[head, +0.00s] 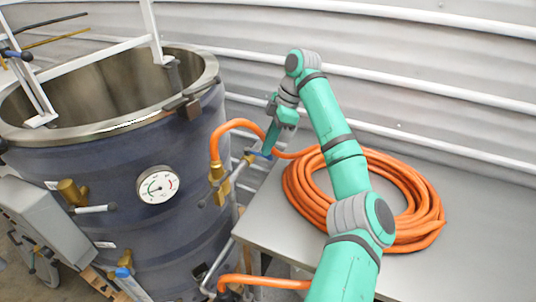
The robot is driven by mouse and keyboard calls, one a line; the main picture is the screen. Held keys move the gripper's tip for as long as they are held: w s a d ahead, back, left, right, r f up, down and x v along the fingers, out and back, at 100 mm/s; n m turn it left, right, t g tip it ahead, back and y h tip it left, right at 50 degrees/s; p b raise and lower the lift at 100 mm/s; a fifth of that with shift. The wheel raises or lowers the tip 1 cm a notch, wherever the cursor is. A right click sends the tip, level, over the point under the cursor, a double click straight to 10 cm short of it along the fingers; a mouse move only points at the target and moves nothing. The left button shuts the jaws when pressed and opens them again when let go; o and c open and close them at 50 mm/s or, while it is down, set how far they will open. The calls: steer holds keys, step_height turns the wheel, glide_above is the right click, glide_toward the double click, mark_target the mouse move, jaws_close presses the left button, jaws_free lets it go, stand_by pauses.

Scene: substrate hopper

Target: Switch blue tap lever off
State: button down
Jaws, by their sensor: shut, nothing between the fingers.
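A blue tap lever (259,155) shows at the brass valve on the right side of the large dark hopper. It lies beside the orange hose where the hose bends down to the brass fitting (217,178). My gripper (269,147) reaches down from the green arm, with its fingertips right at the lever. The fingers are shut and empty. I cannot tell whether they touch the lever. Part of the lever is hidden behind the fingertips and its exact angle is hard to make out.
The hopper (100,235) fills the left, with a dial gauge (158,185) on its wall. A coiled orange hose (425,220) lies on the grey metal table (460,200), below my arm. A corrugated wall (440,60) stands behind. A second blue-tipped fitting (123,272) sits low in front.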

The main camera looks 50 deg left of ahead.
steer(key=shift+w+a+r, duration=0.2)
steer(key=shift+w+r, duration=0.05)
steer(key=shift+r, duration=0.6)
steer(key=shift+w+a+r, duration=0.2)
steer(key=shift+w+r, duration=0.05)
steer(key=shift+r, duration=0.65)
steer(key=shift+w+a+r, duration=0.2)
steer(key=shift+w+r, duration=0.05)
steer(key=shift+r, duration=0.6)
